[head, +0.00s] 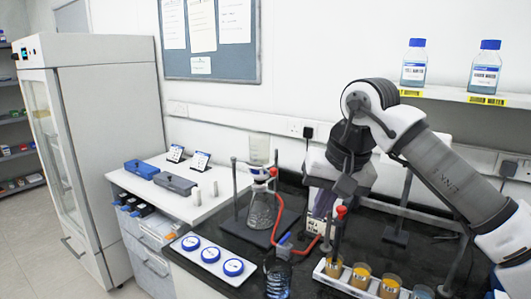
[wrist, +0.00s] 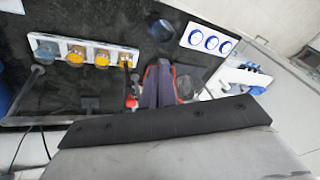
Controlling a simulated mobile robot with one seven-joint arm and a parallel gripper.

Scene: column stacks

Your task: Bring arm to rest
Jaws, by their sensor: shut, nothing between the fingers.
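My arm (head: 445,165) reaches in from the right in the head view, bent at a high elbow. My gripper (head: 345,188) hangs above the black bench top, over the area behind the row of columns. It is shut and empty. In the wrist view a grey housing of mine fills the lower part, and the bench lies beyond it. The gripper touches nothing that I can make out.
A shelf (head: 465,97) holds two bottles.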

